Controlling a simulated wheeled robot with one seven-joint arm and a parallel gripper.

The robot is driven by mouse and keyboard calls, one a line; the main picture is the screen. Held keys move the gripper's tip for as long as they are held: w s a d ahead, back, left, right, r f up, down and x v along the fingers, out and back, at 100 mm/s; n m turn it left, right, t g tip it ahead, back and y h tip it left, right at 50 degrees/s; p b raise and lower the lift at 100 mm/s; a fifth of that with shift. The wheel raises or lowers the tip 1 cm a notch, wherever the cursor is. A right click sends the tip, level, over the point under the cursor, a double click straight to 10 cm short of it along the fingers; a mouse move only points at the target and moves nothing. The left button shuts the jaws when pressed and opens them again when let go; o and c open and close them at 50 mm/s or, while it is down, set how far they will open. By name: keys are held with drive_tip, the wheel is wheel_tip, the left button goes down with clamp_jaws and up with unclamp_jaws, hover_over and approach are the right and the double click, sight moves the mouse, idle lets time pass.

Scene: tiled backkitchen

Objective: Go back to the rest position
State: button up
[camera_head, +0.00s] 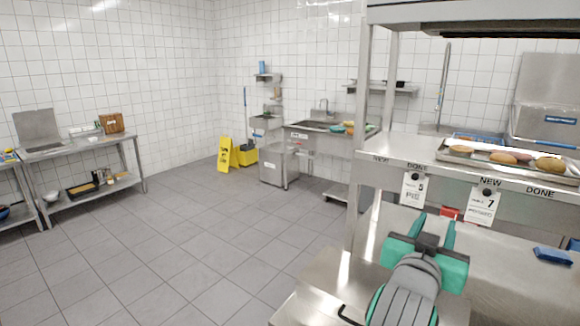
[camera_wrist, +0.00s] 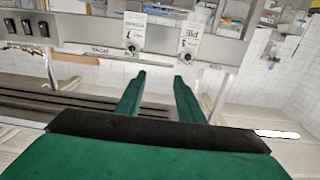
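My gripper (camera_head: 433,228) is at the lower right of the head view, in front of the steel pass counter and below its hanging order tickets. In the wrist view, the two green fingers of my gripper (camera_wrist: 159,77) stand apart with nothing between them. The gripper is open and empty. My arm reaches up from the bottom edge of the head view, and the gripper touches nothing that I can see.
A steel shelf (camera_head: 400,146) with a food tray (camera_head: 475,157) and two tickets (camera_head: 482,205) is close to the gripper. A blue object (camera_head: 553,256) lies on the counter at right. A yellow floor sign (camera_head: 225,154) stands farther back. The tiled floor at left is clear.

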drive_tip(key=a+f+n+y, duration=0.1)
drive_tip(key=a+f, duration=0.2)
drive_tip(key=f, duration=0.4)
drive_tip(key=a+f+n+t+y, duration=0.1)
drive_tip(key=a+f, duration=0.1)
drive_tip(key=f, duration=0.4)
drive_tip(key=a+f+n+y, duration=0.1)
drive_tip(key=a+f, duration=0.2)
drive_tip(key=f, duration=0.4)
drive_tip(key=s+a+f+n+y, duration=0.1)
drive_tip(key=s+a+f, duration=0.3)
drive_tip(key=f, duration=0.3)
drive_tip(key=s+a+f+n+y, duration=0.2)
drive_tip(key=s+a+f, duration=0.2)
drive_tip(key=f, duration=0.3)
drive_tip(key=s+a+f+n+y, duration=0.1)
drive_tip(key=s+a+f, duration=0.35)
drive_tip(key=s, duration=0.35)
drive_tip(key=s+a+f+y, duration=0.2)
drive_tip(key=s+a+f, duration=0.25)
drive_tip(key=s, duration=0.35)
drive_tip(key=s+a, duration=0.2)
drive_tip(key=s, duration=0.6)
drive_tip(key=s+a+y, duration=0.1)
drive_tip(key=s, duration=0.7)
drive_tip(key=shift+s+a+f+y, duration=0.2)
drive_tip(key=shift+s+a+y, duration=0.1)
drive_tip(key=shift+a, duration=0.1)
